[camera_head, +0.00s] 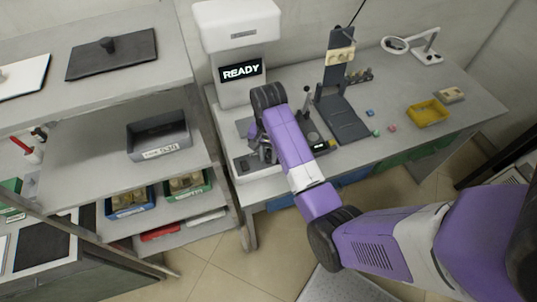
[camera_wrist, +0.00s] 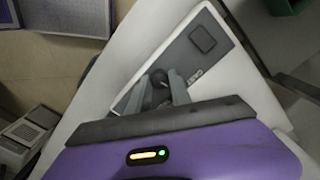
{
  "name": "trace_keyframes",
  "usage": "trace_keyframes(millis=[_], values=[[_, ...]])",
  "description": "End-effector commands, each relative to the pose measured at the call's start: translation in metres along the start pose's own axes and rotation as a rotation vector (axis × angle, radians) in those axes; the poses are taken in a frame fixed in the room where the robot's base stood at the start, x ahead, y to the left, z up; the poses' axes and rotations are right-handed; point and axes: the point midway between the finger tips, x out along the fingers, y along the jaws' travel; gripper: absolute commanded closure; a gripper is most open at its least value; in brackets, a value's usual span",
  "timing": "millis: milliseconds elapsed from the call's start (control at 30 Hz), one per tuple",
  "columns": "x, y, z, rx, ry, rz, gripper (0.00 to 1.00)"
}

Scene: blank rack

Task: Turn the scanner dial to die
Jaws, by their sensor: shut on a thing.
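The scanner (camera_head: 237,25) is a white machine at the left of the bench, and its screen (camera_head: 241,71) reads READY. My gripper (camera_head: 262,152) is down at the front of its base (camera_head: 240,162). In the wrist view my gripper (camera_wrist: 160,92) has its two grey fingers shut on a dark round dial (camera_wrist: 158,76). The dial's pointer and setting are hidden by the fingers. In the head view my arm hides the dial.
A shelf rack (camera_head: 85,165) with bins stands at the left. On the bench right of the scanner are a dark upright fixture (camera_head: 338,65), a small lever device (camera_head: 306,105), a yellow tray (camera_head: 428,113) and a magnifier lamp (camera_head: 396,45). Several small coloured cubes lie between them.

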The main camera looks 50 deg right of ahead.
Motion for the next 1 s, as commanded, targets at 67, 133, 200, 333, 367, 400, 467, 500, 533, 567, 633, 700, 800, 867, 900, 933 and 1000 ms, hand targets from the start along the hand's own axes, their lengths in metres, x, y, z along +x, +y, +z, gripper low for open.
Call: trace_keyframes(millis=[67,133,200,333,367,400,467,500,533,567,633,700,800,867,900,933,1000], values=[[-0.0009,-0.0007,0.0,0.046,0.001,-0.001,1.0],[-0.001,-0.0007,-0.0001,0.082,0.001,-0.001,1.0],[-0.001,-0.0006,-0.0002,0.112,0.001,-0.001,1.0],[-0.0011,-0.0004,-0.0004,0.152,0.001,-0.001,1.0],[-0.0011,-0.0004,-0.0004,0.159,0.001,-0.001,1.0],[-0.0011,-0.0004,-0.0004,0.166,0.001,-0.001,1.0],[-0.0011,-0.0004,-0.0005,0.174,0.001,-0.001,1.0],[-0.0011,-0.0004,-0.0005,0.177,0.001,-0.001,1.0],[-0.0011,-0.0004,-0.0005,0.179,0.001,-0.001,1.0],[-0.0011,-0.0004,-0.0005,0.18,0.002,-0.001,1.0],[-0.0012,-0.0004,-0.0005,0.182,0.002,-0.001,1.0],[-0.0012,-0.0004,-0.0005,0.182,0.002,-0.001,1.0],[-0.0012,-0.0004,-0.0006,0.181,0.002,-0.001,1.0],[-0.0013,-0.0004,-0.0006,0.181,0.002,-0.001,1.0],[-0.0013,-0.0004,-0.0006,0.181,0.002,-0.001,0.73],[-0.0013,-0.0004,-0.0006,0.181,0.002,-0.001,0.67],[-0.0011,-0.0003,-0.0005,0.181,0.002,-0.001,0.54]])
